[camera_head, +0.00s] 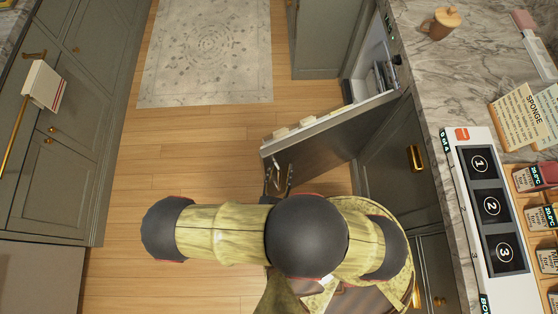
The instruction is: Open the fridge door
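The fridge door (335,130) stands open, swung out from the cabinet row on the right into the aisle. Its pale inner edge with small shelf bins faces up the picture, and its dark outer face is toward my arm. The lit fridge interior (372,68) shows behind it, with a few dark items inside. What looks like my gripper (278,180) is at the outer face, close to the door's free edge. My arm hides much of it, so I cannot tell if its fingers are open or touching the door or its handle.
A marble counter (420,75) runs along the right, with a wooden-lidded mug (441,23), a sponge box (522,118) and a numbered panel (490,205). Grey cabinets (60,185) line the left. The wooden floor (190,140) and patterned rug (210,50) are clear.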

